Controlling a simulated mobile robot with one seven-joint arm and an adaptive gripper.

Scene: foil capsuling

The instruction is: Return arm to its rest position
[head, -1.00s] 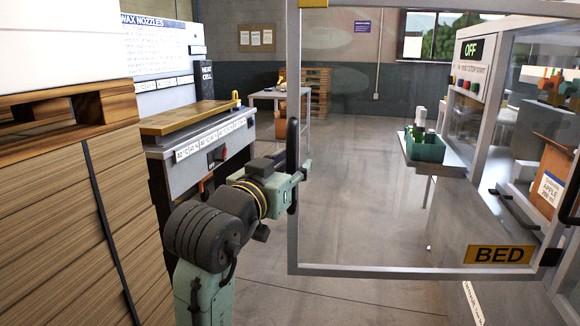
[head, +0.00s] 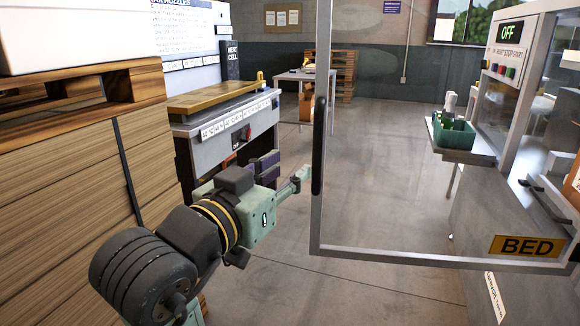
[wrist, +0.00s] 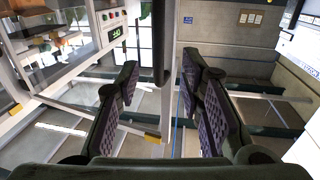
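My gripper (head: 283,177) is in the middle of the head view, with its fingers spread and nothing between the pads. In the wrist view both fingers (wrist: 165,95) stand wide apart with dark ridged pads. The glass door (head: 400,258), marked BED, stands swung out on the right. Its dark upright handle (head: 319,150) is just right of my fingertips in the head view. In the wrist view the handle (wrist: 163,40) is seen beyond the gap between the fingers. The fingers look apart from the handle. My arm is bent and reaches forward from the bottom of the head view.
Wooden pallets and boards (head: 75,190) stand close on the left. The wax nozzle bench (head: 225,115) is behind my gripper. The machine with the OFF display (head: 508,32) and a shelf with a green crate (head: 453,135) are on the right. Open floor (head: 385,130) lies beyond the door.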

